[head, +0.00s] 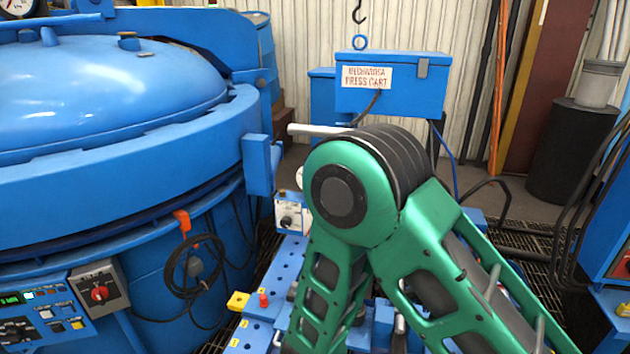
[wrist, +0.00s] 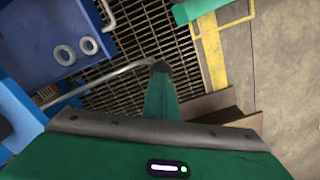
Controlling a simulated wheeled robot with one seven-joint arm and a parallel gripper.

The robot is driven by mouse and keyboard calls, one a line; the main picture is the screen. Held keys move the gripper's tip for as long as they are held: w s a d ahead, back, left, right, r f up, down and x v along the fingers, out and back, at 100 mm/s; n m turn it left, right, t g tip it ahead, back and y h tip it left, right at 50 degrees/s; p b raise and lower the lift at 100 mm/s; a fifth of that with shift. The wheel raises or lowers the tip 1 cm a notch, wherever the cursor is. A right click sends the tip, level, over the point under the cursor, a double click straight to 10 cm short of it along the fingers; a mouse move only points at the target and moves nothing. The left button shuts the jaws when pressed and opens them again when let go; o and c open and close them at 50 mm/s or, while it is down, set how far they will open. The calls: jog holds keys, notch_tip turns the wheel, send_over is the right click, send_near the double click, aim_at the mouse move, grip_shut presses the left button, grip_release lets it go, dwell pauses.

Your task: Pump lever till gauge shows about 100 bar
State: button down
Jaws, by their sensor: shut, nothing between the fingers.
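In the wrist view my gripper (wrist: 160,70) is shut, with nothing between its fingers. A bare grey metal rod (wrist: 105,78), which looks like the pump lever, runs from the blue equipment at left up to the fingertips. Its end is at or just behind the tips; I cannot tell whether they touch. In the head view a pale rod (head: 318,130) sticks out to the left behind my green arm joint; it may be the same lever. My arm hides the gripper and most of the pump there. No pump gauge reading is legible.
A blue furnace with a domed lid (head: 110,85) fills the left. The blue press cart box (head: 395,85) stands behind my arm. A blue perforated bench (head: 262,305) is below. A dial (head: 18,6) is cut off at top left. Grating (wrist: 150,30) covers the floor.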

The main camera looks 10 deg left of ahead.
notch_tip(320, 180, up, 10)
jog(key=w, duration=0.2)
jog(key=shift+w, duration=0.25)
jog(key=shift+d, duration=0.1)
